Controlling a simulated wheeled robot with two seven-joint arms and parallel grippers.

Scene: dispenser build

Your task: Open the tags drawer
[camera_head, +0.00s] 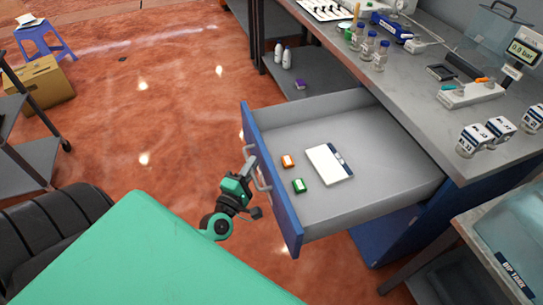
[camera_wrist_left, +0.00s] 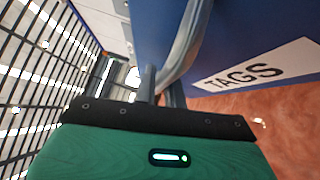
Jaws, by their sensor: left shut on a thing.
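The tags drawer (camera_head: 380,185) is pulled well out from under the workbench, with its blue front facing left. Inside lie a white flat box (camera_head: 328,165), an orange item (camera_head: 288,161) and a green item (camera_head: 299,186). My left gripper (camera_head: 249,172) is shut on the drawer's grey handle (camera_head: 264,178). In the left wrist view the gripper fingers (camera_wrist_left: 160,88) close around the handle bar (camera_wrist_left: 188,45), beside a white label reading TAGS (camera_wrist_left: 257,66) on the blue front. My right gripper is in neither view.
The workbench (camera_head: 430,95) carries bottles (camera_head: 380,57), white-and-blue containers (camera_head: 474,138) and a device with a display (camera_head: 522,52). A dark chair (camera_head: 60,235) and a cardboard box (camera_head: 40,82) stand at left. Red floor (camera_head: 150,130) is clear left of the drawer.

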